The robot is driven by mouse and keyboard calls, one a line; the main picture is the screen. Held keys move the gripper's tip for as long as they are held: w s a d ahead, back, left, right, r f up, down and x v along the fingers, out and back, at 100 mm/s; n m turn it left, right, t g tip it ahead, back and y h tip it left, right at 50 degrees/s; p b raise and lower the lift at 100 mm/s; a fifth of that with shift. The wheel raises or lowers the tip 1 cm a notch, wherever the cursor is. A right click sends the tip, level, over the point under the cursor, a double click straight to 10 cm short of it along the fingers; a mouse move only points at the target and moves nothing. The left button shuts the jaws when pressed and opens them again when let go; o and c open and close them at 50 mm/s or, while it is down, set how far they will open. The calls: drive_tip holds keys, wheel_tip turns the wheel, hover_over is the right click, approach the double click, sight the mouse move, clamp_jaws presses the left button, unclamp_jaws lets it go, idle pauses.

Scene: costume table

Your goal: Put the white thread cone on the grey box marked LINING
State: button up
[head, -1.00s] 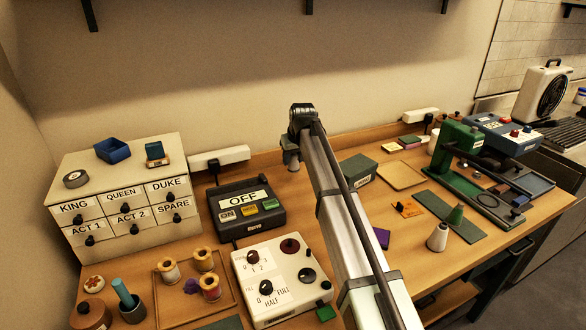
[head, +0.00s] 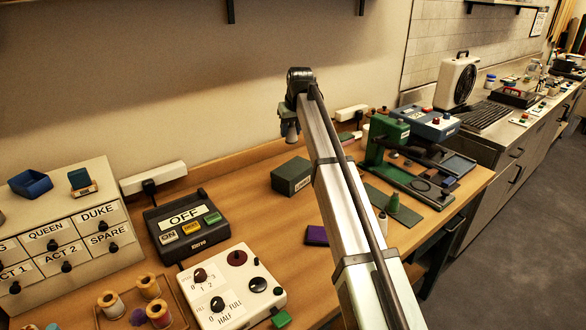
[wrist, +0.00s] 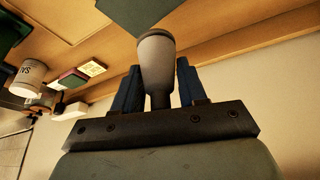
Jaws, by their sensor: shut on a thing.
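My gripper (head: 290,135) shows at the far end of my arm, just above the box in the head view. In the wrist view its two blue fingers (wrist: 158,68) are shut on a pale cone (wrist: 157,52), narrow end toward the palm and wide end away.
A black OFF unit (head: 183,226) and a white knob panel (head: 236,285) stand left of my arm. A green press (head: 385,140) stands right of it. A purple block (head: 316,236) lies in front of the box. A power strip (head: 153,177) lies along the wall.

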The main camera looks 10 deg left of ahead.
sight(294, 139)
drive_tip(key=shift+s+d+r, duration=0.2)
drive_tip(key=shift+s+d, duration=0.2)
drive_tip(key=shift+d, duration=0.05)
wheel_tip(294, 139, down, 6)
drive_tip(key=shift+r, duration=0.2)
drive_tip(key=shift+f, duration=2.1)
drive_tip(key=shift+f, duration=0.1)
drive_tip(key=o, duration=1)
drive_tip(key=shift+o, duration=0.2)
drive_tip(key=v, duration=1.2)
